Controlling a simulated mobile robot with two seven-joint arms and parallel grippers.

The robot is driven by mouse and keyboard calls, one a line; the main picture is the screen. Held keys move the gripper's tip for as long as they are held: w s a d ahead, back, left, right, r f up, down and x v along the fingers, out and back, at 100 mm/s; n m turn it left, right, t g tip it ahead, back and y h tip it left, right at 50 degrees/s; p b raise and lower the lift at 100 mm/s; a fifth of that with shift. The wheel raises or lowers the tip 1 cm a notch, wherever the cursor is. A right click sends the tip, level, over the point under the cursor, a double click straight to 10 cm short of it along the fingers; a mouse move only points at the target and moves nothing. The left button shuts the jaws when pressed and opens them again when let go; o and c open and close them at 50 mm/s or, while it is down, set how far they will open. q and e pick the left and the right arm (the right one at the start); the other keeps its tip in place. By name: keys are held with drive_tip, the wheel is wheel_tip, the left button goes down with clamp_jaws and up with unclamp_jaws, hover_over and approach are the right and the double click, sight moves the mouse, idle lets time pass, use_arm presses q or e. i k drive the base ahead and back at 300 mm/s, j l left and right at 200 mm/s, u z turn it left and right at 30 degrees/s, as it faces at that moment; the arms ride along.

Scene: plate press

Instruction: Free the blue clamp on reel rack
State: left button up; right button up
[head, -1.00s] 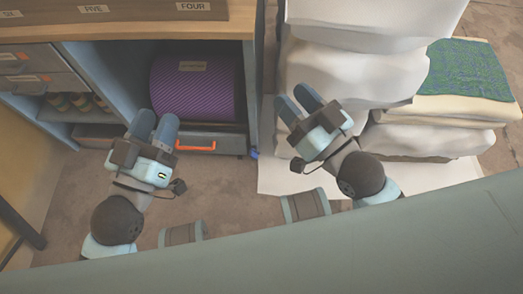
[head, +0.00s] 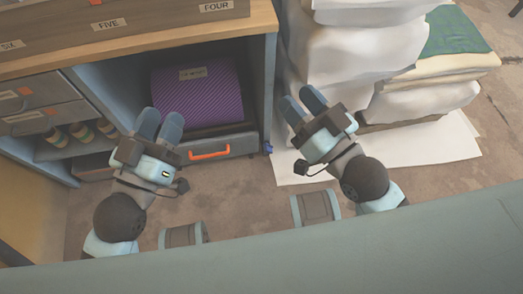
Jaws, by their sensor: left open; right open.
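A small blue piece, perhaps the blue clamp (head: 268,149), shows low on the right side post of the wooden-topped cabinet (head: 262,100). It is too small to tell whether it is fastened. A purple patterned reel (head: 197,92) with a label sits in the cabinet's open bay. My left gripper (head: 160,124) is open and empty in front of the bay, over its lower left part. My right gripper (head: 300,103) is open and empty to the right of the cabinet post, in front of the white stack. Neither gripper touches the blue piece.
A grey drawer with an orange handle (head: 210,152) lies below the reel. Labelled drawers (head: 35,100) and a shelf of small striped spools (head: 80,134) are at the left. A tall white stack (head: 350,60) on a white sheet (head: 430,145) stands at the right.

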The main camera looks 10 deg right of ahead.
sight(269, 148)
drive_tip(key=j, duration=0.8)
drive_tip(key=k+j+z, duration=0.1)
drive_tip(key=j, duration=0.65)
drive_tip(key=i+l, duration=0.25)
drive_tip(key=l, duration=0.2)
